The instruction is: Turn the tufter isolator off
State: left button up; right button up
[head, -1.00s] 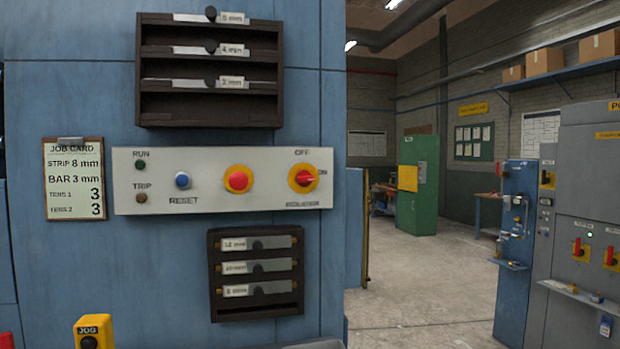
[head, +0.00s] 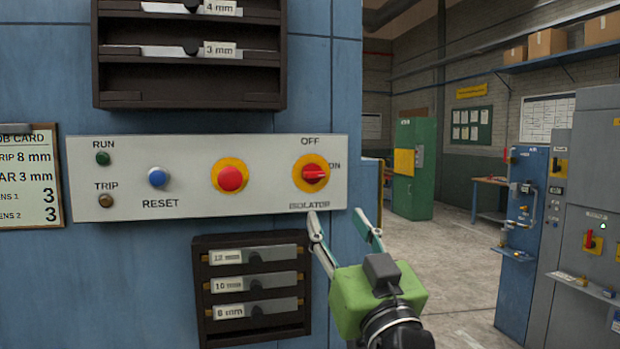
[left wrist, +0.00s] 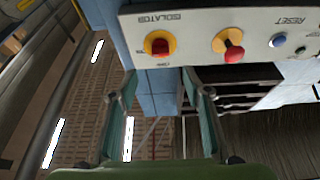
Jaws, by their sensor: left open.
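The isolator (head: 315,174) is a red rotary handle on a yellow round plate at the right end of the pale control panel (head: 270,145). OFF is printed above it and ON to its right; the red handle lies sideways, towards ON. The isolator also shows in the left wrist view (left wrist: 160,46), where the panel appears upside down. My left gripper (head: 337,213) is open and empty, its fingertips just below the isolator in the head view. In the left wrist view the left gripper (left wrist: 158,82) has its fingers spread, apart from the handle. My right gripper is not in view.
A red button (head: 230,178) on yellow and a blue RESET button (head: 157,177) sit left of the isolator. Dark racks hang above and below (head: 205,316) the panel. A job card (head: 28,180) is at left. Open floor (head: 450,260) lies to the right.

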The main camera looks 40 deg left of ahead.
aim_at(316, 176)
pick_arm(q)
jog(key=p+x, duration=0.2)
jog(key=x, duration=0.2)
jog(key=p+x, duration=0.2)
jog(key=x, duration=0.2)
jog(key=r+p+x, duration=0.1)
jog(key=p+x, duration=0.1)
jog(key=x, duration=0.2)
jog(key=shift+s+d, duration=0.15)
jog(key=shift+w+a+r, duration=0.15)
jog(key=shift+w+a, duration=0.25)
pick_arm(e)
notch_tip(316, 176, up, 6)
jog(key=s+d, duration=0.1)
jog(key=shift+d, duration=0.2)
pick_arm(q)
jog(key=c, duration=1.1)
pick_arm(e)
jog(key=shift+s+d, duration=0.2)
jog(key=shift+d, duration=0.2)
